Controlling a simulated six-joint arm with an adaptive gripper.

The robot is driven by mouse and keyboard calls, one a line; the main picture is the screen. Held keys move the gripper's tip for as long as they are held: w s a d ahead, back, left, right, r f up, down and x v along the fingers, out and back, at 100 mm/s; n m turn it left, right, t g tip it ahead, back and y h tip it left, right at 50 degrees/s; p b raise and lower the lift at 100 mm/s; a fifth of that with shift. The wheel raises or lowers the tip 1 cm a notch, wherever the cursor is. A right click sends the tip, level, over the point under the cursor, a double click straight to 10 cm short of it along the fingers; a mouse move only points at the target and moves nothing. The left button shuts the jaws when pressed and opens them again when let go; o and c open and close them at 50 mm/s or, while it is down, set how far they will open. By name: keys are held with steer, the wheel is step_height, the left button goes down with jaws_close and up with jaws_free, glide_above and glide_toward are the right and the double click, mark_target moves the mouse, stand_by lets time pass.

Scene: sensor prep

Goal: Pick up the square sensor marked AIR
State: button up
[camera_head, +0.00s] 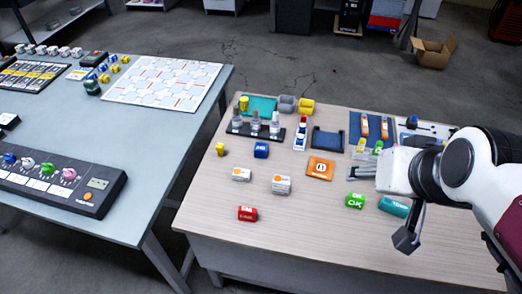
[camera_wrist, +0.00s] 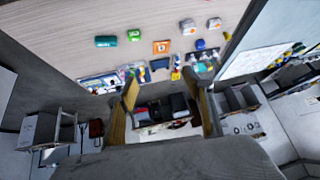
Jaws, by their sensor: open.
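No label reading AIR is legible in either view, so I cannot tell which block is that sensor. Candidates are two small white boxes with orange marks, the left white box (camera_head: 241,175) and the right white box (camera_head: 281,185), on the wooden table. They also show at the top of the wrist view, as one white box (camera_wrist: 188,27) and another white box (camera_wrist: 214,23). My gripper (camera_wrist: 168,100) is open and empty, its two fingers spread apart. In the head view it hangs at the table's right side, well right of the white boxes, partly hidden by its own body.
A red block (camera_head: 247,214), a green block (camera_head: 355,201), a teal block (camera_head: 394,207), an orange square (camera_head: 320,168) and a blue block (camera_head: 261,150) stand around. A black rack (camera_head: 240,128) with pegs is behind.

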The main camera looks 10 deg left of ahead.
steer(key=w+a+f+t+y, duration=0.1)
steer(key=w+a, duration=0.4)
steer(key=w, duration=0.2)
steer(key=w+a+t, duration=0.1)
steer(key=w+a, duration=0.3)
steer(key=w, duration=0.3)
steer(key=t+h, duration=0.2)
steer(key=t, duration=0.3)
glide_above(261, 150)
steer(key=s, duration=0.3)
step_height(261, 150, down, 26)
steer(key=r, duration=0.1)
steer(key=shift+w+f, duration=0.1)
steer(key=shift+f, duration=0.15)
steer(key=shift+f+g, duration=0.15)
steer(key=shift+g, duration=0.15)
steer(key=shift+f, duration=2.75)
steer(key=shift+f, duration=0.1)
